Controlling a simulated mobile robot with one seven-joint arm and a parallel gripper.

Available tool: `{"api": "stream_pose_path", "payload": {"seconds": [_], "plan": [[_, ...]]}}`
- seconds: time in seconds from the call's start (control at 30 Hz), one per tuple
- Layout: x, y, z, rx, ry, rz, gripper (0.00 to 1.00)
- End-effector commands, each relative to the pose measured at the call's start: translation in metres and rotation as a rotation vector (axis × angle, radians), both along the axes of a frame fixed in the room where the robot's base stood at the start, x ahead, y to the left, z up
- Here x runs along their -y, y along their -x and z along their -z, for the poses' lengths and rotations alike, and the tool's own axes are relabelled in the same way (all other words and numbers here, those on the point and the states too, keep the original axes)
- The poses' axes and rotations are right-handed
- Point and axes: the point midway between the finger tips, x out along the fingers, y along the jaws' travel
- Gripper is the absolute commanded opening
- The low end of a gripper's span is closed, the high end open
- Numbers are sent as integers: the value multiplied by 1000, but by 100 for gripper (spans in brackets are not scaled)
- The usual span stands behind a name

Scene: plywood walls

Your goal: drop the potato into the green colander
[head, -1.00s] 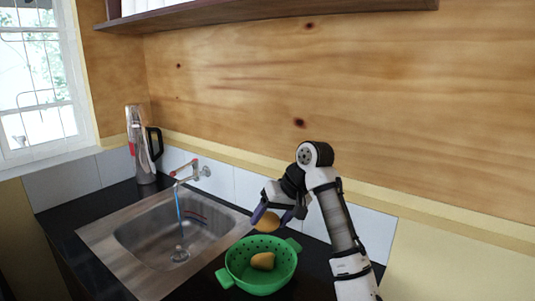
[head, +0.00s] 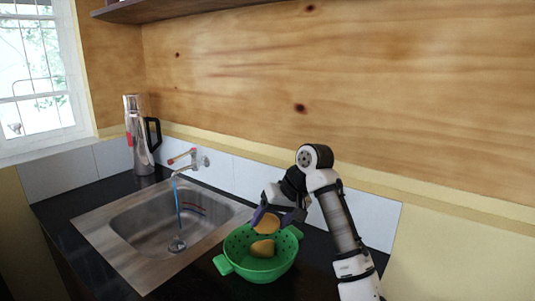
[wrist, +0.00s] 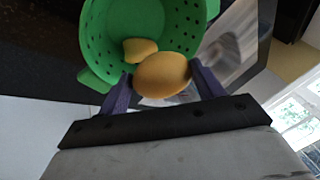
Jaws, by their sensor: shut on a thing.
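The green colander (head: 246,268) stands on the dark counter to the right of the sink. One potato (head: 262,248) lies inside it. My gripper (head: 268,219) is shut on another potato (head: 267,226) and holds it above the colander, toward its back side. In the wrist view, the held potato (wrist: 162,75) sits between the two purple fingers, and the potato in the colander (wrist: 139,50) shows just past it. The colander (wrist: 97,40) fills the upper middle of that view. The held potato partly hides the colander's rim.
A steel sink (head: 150,222) with a running tap (head: 186,165) lies to the left of the colander. A steel flask (head: 139,135) with a black handle stands in the back left corner. A tiled splashback and plywood wall (head: 330,70) rise close behind my arm.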

Motion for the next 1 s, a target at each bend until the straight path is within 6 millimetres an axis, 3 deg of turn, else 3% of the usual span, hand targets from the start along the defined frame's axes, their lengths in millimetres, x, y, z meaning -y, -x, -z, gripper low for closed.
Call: {"api": "stream_pose_path", "payload": {"seconds": [0.07,0.1,0.27,0.67,1.0], "plan": [[0,0,-1,1,0,0,42],[0,0,-1,1,0,0,72],[0,0,-1,0,0,0,92],[5,1,-9,1,1,2,92],[37,14,-70,4,5,5,92]]}}
